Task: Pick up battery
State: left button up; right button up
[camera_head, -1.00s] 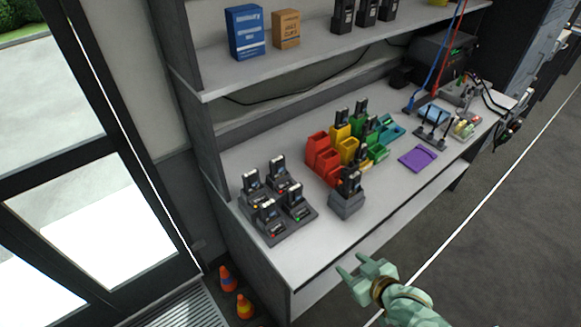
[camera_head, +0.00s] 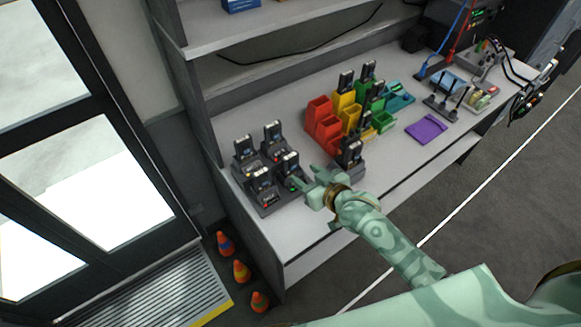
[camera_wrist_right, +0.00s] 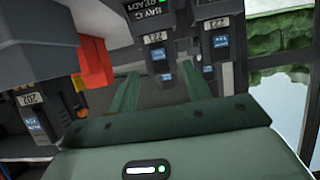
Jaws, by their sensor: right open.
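Several black batteries stand upright in a dark charger (camera_head: 268,207) at the left end of the bench. The front right battery (camera_head: 289,164) is in the bay with a green light. My right gripper (camera_head: 308,187) is open and empty, just right of that bay, its fingers pointing left toward it. In the right wrist view, the two green fingers (camera_wrist_right: 160,92) are spread, with a battery (camera_wrist_right: 157,56) beyond the gap, beside a "BAY C READY" label. I cannot tell whether a finger touches the charger. My left gripper is not in view.
A dark holder with a battery (camera_head: 351,152) stands close behind my right gripper. Red bins (camera_head: 322,122), yellow and green bins holding batteries, and a purple cloth (camera_head: 426,128) lie further right. A shelf (camera_head: 240,25) overhangs the back. Orange cones (camera_head: 241,270) stand on the floor.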

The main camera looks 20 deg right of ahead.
aim_at(294, 166)
jog(key=x, duration=0.2)
jog(key=b+x, duration=0.1)
jog(key=x, duration=0.2)
jog(key=shift+s+d+f+b, duration=0.15)
jog(key=shift+f+b, duration=0.1)
jog(key=shift+b, duration=0.05)
jog(key=shift+r, duration=0.1)
jog(key=c, duration=0.6)
jog(key=shift+r, duration=0.1)
